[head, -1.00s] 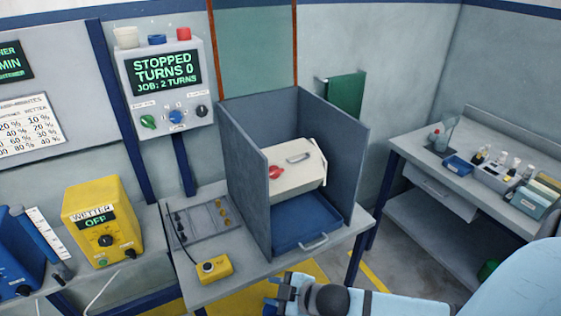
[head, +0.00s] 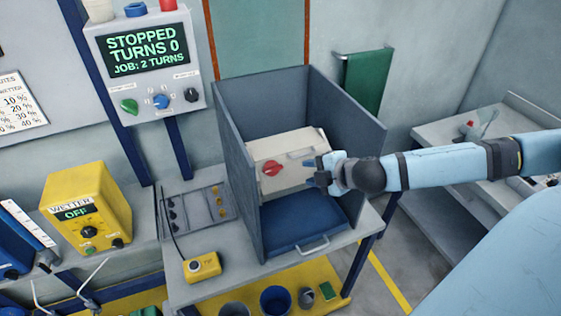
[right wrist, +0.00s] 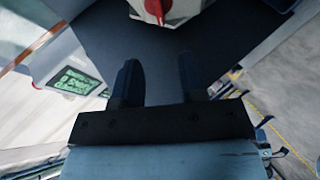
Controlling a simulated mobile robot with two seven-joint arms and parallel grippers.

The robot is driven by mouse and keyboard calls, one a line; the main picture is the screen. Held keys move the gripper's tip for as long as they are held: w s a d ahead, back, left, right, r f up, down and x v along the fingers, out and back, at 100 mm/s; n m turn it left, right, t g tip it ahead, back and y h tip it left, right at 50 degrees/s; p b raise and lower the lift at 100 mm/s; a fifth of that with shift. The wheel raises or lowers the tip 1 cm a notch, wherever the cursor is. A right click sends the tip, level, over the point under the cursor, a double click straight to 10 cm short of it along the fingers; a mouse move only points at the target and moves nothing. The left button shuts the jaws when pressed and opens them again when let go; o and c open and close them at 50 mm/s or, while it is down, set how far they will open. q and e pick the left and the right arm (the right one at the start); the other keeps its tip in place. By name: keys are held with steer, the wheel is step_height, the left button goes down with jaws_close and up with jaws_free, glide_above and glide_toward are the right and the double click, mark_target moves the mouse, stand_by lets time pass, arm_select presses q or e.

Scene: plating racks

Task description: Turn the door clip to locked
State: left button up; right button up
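The door clip (head: 272,168) is a red knob on the front of a cream drum (head: 283,184) inside a grey open-front enclosure. It also shows at the top of the right wrist view (right wrist: 157,8). My right gripper (head: 314,172) is just right of the clip in the head view, apart from it as far as I can tell. In the right wrist view its two dark fingers (right wrist: 156,80) stand apart with nothing between them. The gripper hides part of the drum's right side. My left gripper is out of view.
Grey enclosure walls (head: 232,165) flank the drum, with a blue tray (head: 300,222) below it. A control panel (head: 150,75) reads STOPPED, TURNS 0. A yellow TIP box (head: 202,266) and a yellow wetter unit (head: 88,208) stand left.

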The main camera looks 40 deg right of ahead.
mark_target(275, 169)
steer(key=p+x, duration=0.1)
steer(key=x, duration=0.5)
steer(key=p+x, duration=0.2)
steer(key=x, duration=0.4)
steer(key=shift+w+a+r, duration=0.1)
steer(key=shift+w+a, duration=0.05)
steer(key=shift+w, duration=0.2)
steer(key=shift+w+f, duration=0.35)
steer(key=shift+w, duration=0.05)
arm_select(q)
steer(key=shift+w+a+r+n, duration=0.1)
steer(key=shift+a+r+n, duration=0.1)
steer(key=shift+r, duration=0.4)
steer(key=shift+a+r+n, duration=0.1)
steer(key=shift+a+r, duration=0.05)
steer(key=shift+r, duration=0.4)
arm_select(e)
steer(key=shift+a, duration=0.1)
jaws_close()
